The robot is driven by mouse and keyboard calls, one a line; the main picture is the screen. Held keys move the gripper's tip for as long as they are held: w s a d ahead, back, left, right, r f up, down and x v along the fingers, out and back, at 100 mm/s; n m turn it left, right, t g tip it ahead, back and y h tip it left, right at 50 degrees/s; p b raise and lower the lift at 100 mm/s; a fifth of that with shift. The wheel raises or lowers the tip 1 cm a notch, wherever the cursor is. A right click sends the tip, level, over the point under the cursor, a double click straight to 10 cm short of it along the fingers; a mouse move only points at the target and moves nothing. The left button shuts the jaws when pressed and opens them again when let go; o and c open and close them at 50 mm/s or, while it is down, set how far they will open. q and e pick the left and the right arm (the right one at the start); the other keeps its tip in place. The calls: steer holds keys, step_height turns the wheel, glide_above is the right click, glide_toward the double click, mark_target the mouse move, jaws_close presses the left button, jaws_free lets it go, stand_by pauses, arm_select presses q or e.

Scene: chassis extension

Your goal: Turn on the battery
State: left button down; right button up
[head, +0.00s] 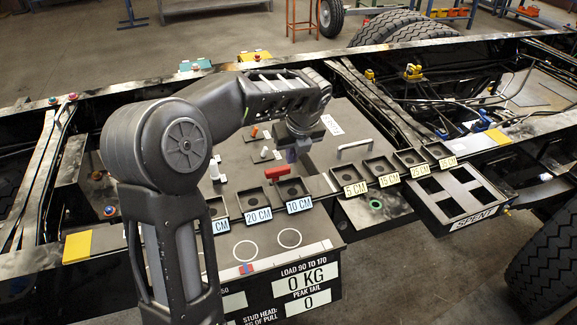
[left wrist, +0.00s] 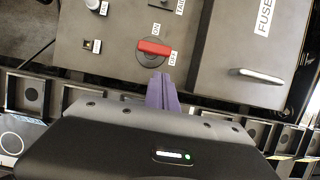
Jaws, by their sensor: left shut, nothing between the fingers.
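The red battery switch (left wrist: 154,47) is a rotary handle on the grey box top, seen close in the left wrist view. It lies roughly crosswise, its right end near the OFF label (left wrist: 173,58); the ON label (left wrist: 156,29) is above it. The switch also shows in the head view (head: 278,173). My left gripper (head: 293,154) points down over the box, just beside the switch. Its purple fingers (left wrist: 162,92) are shut and empty, just below the switch in the wrist picture; I cannot tell whether they touch it. My right gripper is not in view.
A FUSE cover with a metal handle (left wrist: 255,75) is right of the switch. Small toggles (left wrist: 93,5) sit to the left. Labelled trays (head: 380,170) line the box's front edge, and a SPENT bin (head: 470,205) stands at the right.

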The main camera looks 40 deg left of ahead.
mark_target(288, 172)
arm_select(q)
steer(key=p+x, duration=0.1)
steer(key=x, duration=0.9)
steer(key=shift+s, duration=0.1)
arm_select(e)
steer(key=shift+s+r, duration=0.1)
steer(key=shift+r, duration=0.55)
arm_select(q)
steer(key=shift+d+r, duration=0.1)
